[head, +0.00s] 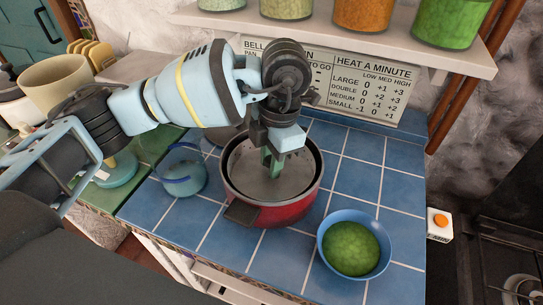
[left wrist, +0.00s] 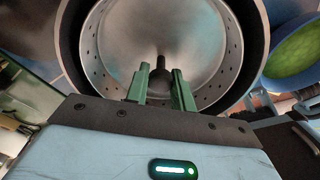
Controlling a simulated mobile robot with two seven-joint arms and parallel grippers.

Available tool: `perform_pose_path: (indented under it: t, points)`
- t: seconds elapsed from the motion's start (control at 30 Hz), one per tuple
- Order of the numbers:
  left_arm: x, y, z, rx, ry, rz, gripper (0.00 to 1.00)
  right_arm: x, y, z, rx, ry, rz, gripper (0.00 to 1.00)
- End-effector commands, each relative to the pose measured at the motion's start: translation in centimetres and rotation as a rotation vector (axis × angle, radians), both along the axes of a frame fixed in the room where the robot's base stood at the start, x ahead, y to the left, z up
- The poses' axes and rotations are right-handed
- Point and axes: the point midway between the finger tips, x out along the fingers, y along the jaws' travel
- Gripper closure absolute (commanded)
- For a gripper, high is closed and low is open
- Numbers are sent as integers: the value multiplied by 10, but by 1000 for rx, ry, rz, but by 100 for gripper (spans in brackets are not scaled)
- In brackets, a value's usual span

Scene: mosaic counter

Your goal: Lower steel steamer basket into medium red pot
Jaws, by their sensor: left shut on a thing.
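The medium red pot (head: 285,212) stands on the blue tiled counter, its dark handle toward the front left. The steel steamer basket (head: 245,170) appears inside the pot's rim. In the left wrist view the basket (left wrist: 120,45) shows a perforated wall and a dark centre post, with the dark pot rim (left wrist: 69,40) around it. My left gripper (head: 272,162) points down over the middle of the pot. Its green fingers, also in the left wrist view (left wrist: 163,85), are closed around the basket's post. Whether the basket rests on the pot's bottom cannot be told. My right gripper is not visible.
A blue bowl of green food (head: 352,247) stands right of the pot. A small blue-handled glass pot (head: 184,174) stands to the left. A sign (head: 350,85) and a shelf of jars (head: 335,35) are behind. Free tiles lie in front of the pot.

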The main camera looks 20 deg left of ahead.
Motion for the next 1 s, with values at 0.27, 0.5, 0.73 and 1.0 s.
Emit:
perform_pose_path:
  t: [0.27, 0.5, 0.73, 1.0]
  points:
    - [0, 0, 1, -1, -2, 0, 100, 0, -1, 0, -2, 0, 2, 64]
    - [0, 0, -3, -1, -1, 0, 100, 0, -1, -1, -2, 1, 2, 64]
    - [0, 0, -8, -1, -1, -1, 100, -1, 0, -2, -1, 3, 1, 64]
    - [0, 0, -8, -1, -1, 0, 100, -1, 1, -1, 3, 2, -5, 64]
